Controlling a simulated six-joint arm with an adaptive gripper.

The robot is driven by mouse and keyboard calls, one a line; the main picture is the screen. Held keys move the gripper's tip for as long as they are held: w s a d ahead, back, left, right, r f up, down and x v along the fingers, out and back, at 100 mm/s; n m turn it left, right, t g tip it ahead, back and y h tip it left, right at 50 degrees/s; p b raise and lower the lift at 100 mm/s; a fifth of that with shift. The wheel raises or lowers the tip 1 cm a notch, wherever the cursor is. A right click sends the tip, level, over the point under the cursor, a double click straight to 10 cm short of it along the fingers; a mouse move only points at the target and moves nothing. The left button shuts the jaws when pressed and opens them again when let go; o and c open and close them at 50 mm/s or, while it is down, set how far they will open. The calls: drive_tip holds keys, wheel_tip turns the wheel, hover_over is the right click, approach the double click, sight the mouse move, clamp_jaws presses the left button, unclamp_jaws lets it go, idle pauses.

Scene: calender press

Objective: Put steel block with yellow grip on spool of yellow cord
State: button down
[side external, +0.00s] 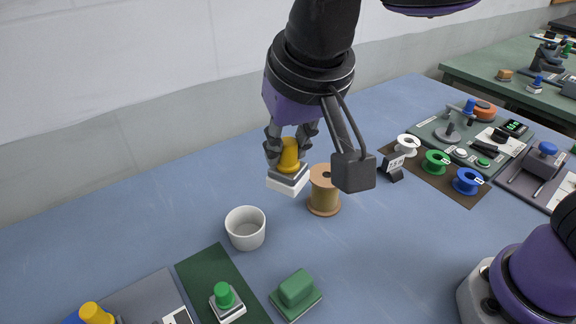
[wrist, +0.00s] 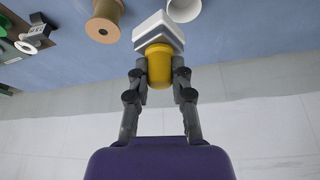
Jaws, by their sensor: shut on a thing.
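My gripper (side external: 288,150) is shut on the yellow grip of the steel block (side external: 288,180), holding it above the table. In the wrist view my gripper (wrist: 159,80) has a finger on each side of the yellow grip, and the pale block (wrist: 158,36) extends beyond the fingertips. The spool of yellow cord (side external: 324,192) stands upright on the blue table, just right of the held block in the side view. It also shows in the wrist view (wrist: 104,22), apart from the block. Part of its top is hidden by my gripper's camera housing.
A white cup (side external: 245,228) stands left of the spool. A green block (side external: 296,290) and a green-knobbed block (side external: 225,299) lie in front. White, green (side external: 436,162) and blue (side external: 467,181) spools sit on a brown mat at right. The table behind the cup is clear.

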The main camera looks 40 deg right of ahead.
drive_tip(key=s+d+r+m+h, duration=0.2)
drive_tip(key=d+m, duration=0.2)
drive_tip(key=m, duration=0.1)
hover_over(327, 175)
wheel_tip(327, 175, down, 7)
drive_tip(key=shift+d+f+g, duration=0.1)
drive_tip(key=shift+f+g, duration=0.2)
drive_tip(key=shift+f, duration=1.85)
drive_tip(key=c, duration=0.8)
unclamp_jaws()
drive_tip(key=shift+f, duration=0.15)
drive_tip(key=shift+o, duration=0.2)
